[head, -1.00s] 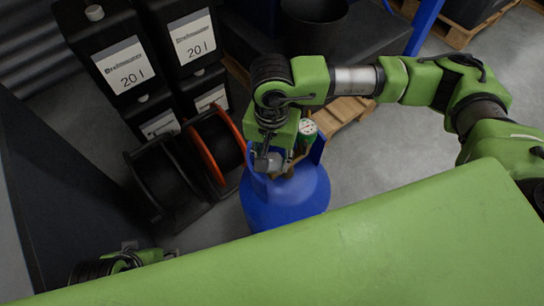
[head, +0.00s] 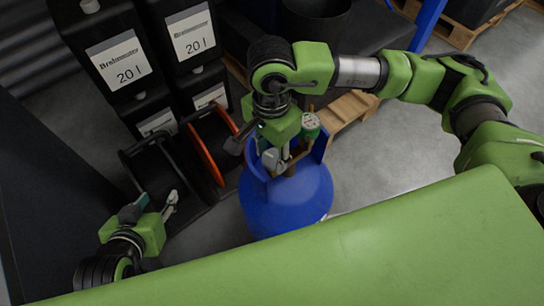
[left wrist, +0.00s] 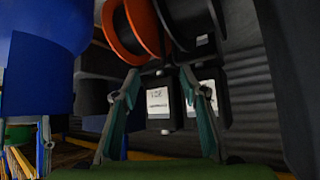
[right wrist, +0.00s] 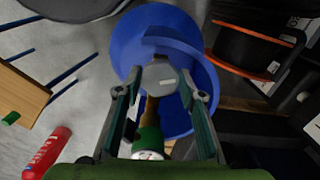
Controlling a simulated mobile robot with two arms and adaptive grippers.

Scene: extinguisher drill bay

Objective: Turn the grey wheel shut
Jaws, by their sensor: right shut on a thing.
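The grey wheel (head: 271,159) sits on the valve at the top of the blue gas cylinder (head: 288,208). My right gripper (head: 275,152) comes down from above and is shut on the wheel. In the right wrist view the wheel (right wrist: 165,78) lies between the two fingertips, with the brass valve stem below it. A gauge with a green rim (head: 310,122) is beside the valve and also shows in the right wrist view (right wrist: 148,147). My left gripper (head: 153,205) is open and empty, left of the cylinder; its fingers (left wrist: 158,95) are wide apart.
Black cans with 20 l labels (head: 117,60) are stacked behind. Black and orange hose reels (head: 206,147) stand between them and the cylinder. A wooden pallet (head: 347,110) lies behind the cylinder. A red bottle (right wrist: 46,153) shows in the right wrist view. Floor at right is clear.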

